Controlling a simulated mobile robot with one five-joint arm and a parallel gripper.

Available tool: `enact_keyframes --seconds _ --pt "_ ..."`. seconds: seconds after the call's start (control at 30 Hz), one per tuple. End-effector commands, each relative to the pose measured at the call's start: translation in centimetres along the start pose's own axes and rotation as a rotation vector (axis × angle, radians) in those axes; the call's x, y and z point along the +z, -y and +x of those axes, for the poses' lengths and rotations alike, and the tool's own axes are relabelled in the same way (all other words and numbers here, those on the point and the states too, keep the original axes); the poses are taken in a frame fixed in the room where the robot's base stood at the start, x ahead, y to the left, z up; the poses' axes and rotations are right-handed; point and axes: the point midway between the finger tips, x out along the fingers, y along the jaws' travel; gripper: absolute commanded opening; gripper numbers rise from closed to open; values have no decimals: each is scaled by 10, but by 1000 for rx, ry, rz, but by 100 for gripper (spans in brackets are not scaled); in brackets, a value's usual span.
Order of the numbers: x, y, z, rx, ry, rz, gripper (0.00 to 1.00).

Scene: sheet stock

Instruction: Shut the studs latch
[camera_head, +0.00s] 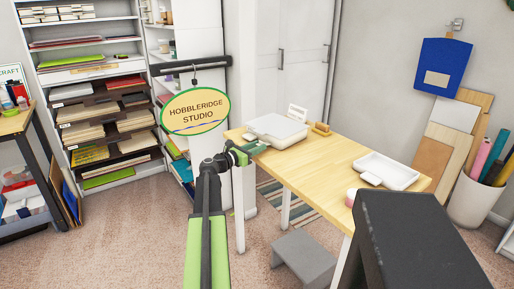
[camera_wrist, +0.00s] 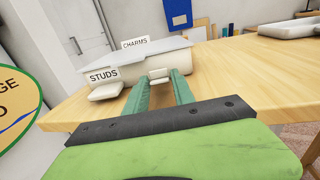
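A white lidded box (camera_head: 276,128) stands at the near left end of the wooden table; it also shows in the wrist view (camera_wrist: 182,62). A STUDS label (camera_wrist: 103,75) stands at its front left, above a pale flap (camera_wrist: 105,92) that sticks out towards me. A CHARMS label (camera_wrist: 136,43) stands at the back. A small pale block (camera_wrist: 159,74) is at the front of the box, seen between my fingers. My gripper (camera_wrist: 161,85) has its green fingers apart, with nothing held, in front of the box and right of the STUDS flap. I cannot tell if it touches the box.
The wooden table (camera_head: 345,160) runs right, with a white tray (camera_head: 386,171) and a pink roll (camera_head: 351,197). A tan block (camera_head: 321,129) lies beyond the box. An oval sign (camera_head: 195,111) hangs left of my arm. A grey stool (camera_head: 303,258) stands below.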

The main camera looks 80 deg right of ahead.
Motion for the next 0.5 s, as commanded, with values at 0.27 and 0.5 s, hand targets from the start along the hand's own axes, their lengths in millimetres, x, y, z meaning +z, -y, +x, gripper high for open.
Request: enact_keyframes --seconds 0.27,0.5 --pt "0 0 0 0 0 0 0" --pt "9 0 0 -1 -31 1 0"
